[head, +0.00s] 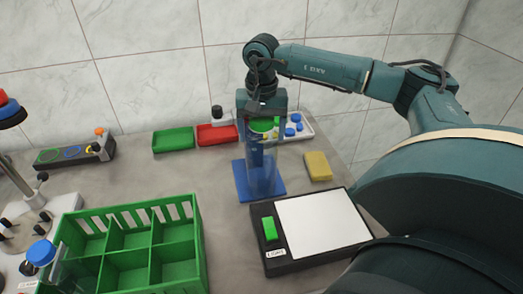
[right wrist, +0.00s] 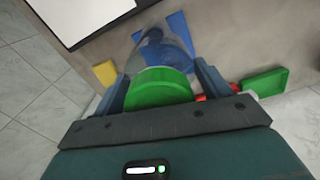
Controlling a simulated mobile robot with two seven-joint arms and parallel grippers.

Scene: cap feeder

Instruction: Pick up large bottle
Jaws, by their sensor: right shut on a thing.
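The large bottle (head: 262,172) is clear, with a green cap, and stands upright over the blue mat (head: 243,190). I cannot tell whether its base touches the mat. My right gripper (head: 262,118) comes down from above and is shut on the bottle near its top. In the right wrist view, the green cap (right wrist: 160,90) sits between the two fingers of the gripper (right wrist: 162,84), with the clear body (right wrist: 165,52) beyond it. My left gripper is not in view.
A black device (head: 268,258) with a white panel lies right of the mat. A green divided crate (head: 198,225) is front left, beside a blue-capped bottle (head: 41,254).

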